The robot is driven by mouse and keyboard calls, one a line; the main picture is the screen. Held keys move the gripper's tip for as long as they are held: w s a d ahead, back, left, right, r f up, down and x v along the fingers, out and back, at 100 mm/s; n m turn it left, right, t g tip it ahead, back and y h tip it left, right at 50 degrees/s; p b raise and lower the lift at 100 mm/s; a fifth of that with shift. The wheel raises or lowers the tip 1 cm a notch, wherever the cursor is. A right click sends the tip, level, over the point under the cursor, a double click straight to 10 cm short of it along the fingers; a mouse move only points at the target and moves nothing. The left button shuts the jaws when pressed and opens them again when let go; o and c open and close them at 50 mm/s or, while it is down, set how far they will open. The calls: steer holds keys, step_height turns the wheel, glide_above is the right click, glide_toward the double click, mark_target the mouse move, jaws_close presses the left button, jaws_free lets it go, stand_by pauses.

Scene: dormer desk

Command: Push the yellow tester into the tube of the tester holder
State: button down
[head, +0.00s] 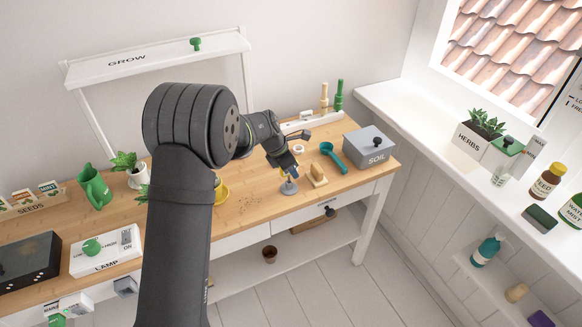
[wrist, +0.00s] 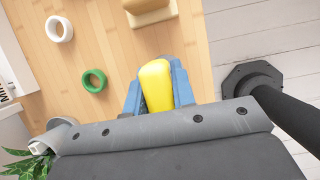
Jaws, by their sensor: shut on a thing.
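My gripper (head: 289,173) is low over the front of the wooden desk and is shut on the yellow tester. In the wrist view the tester (wrist: 157,86) sits between the blue fingers (wrist: 157,92), its rounded end towards the top of the picture. In the head view it is mostly hidden by the gripper. A small grey stand with a round base (head: 289,188), which looks like the tester holder, is directly below the gripper near the front edge. I cannot tell whether the tester touches its tube. The wrist view does not clearly show the stand.
A wooden block (head: 317,176) stands close right of the gripper. A teal scoop (head: 333,156) and the grey SOIL box (head: 369,147) are farther right. Open floor is beyond the front edge.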

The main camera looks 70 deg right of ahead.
steer(key=shift+f, duration=0.8)
steer(key=c, duration=1.1)
jaws_free()
steer(key=v, duration=1.7)
steer(key=shift+w+a+r, duration=0.1)
steer(key=shift+r, duration=0.15)
steer(key=x, duration=1.7)
steer(key=shift+f, duration=0.2)
steer(key=shift+r, duration=0.1)
